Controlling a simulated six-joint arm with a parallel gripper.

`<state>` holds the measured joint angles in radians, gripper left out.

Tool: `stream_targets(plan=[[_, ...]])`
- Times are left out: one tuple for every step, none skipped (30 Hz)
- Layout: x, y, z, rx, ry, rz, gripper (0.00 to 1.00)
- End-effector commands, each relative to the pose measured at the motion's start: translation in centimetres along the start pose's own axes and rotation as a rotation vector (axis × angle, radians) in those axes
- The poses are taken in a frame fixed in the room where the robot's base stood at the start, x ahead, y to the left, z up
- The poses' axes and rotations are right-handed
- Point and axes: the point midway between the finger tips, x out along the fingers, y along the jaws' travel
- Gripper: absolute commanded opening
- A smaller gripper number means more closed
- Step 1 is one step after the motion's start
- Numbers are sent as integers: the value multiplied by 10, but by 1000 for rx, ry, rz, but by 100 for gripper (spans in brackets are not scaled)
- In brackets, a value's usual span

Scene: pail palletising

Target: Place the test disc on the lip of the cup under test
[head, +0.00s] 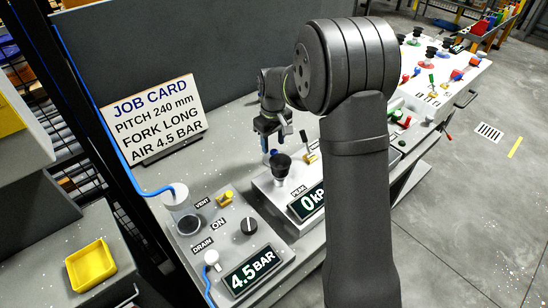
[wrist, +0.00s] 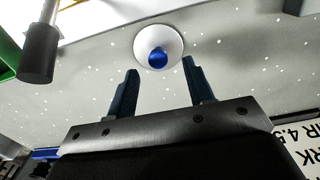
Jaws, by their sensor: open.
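The test disc (wrist: 174,37) is white and round with a blue knob (wrist: 157,58), seen in the wrist view just beyond my fingertips. My gripper (wrist: 160,72) is open, its two dark fingers apart with nothing between them; the knob lines up with the gap. In the head view my gripper (head: 271,142) points down behind the cup under test (head: 281,161), a black cup on a pale test stand. A blue bit, seemingly the knob, shows just under the gripper there; the disc's white plate is hidden or too small to tell.
A lever (head: 304,139) with a dark handle stands right of the cup. The pale stand carries a 0 kPa display (head: 312,201). In front is a grey panel with a 4.5 bar display (head: 252,271). A job card (head: 153,117) stands left; a yellow tray (head: 91,265) lies front left.

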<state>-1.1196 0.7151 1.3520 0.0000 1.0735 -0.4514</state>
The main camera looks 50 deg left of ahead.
Motion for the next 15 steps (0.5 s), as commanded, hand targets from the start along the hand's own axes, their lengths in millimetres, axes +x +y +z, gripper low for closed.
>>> stream_targets(plan=[[8, 1, 1, 0, -3, -2, 48], [13, 1, 1, 0, -4, -2, 48], [20, 2, 1, 1, -4, -2, 48], [24, 2, 1, 1, -4, -2, 48], [29, 3, 1, 0, -4, -2, 48], [34, 2, 1, 0, -4, -2, 48], [38, 2, 1, 0, -3, -2, 48], [40, 3, 1, 0, -2, -1, 48], [44, 3, 1, 0, -2, -1, 48], [45, 3, 1, 0, -2, -1, 48], [46, 3, 1, 0, -2, -1, 48], [47, 3, 1, 0, -1, -1, 48], [47, 3, 1, 0, -1, -1, 48], [47, 3, 1, 0, -1, 0, 48], [47, 3, 1, 0, -1, 0, 48]])
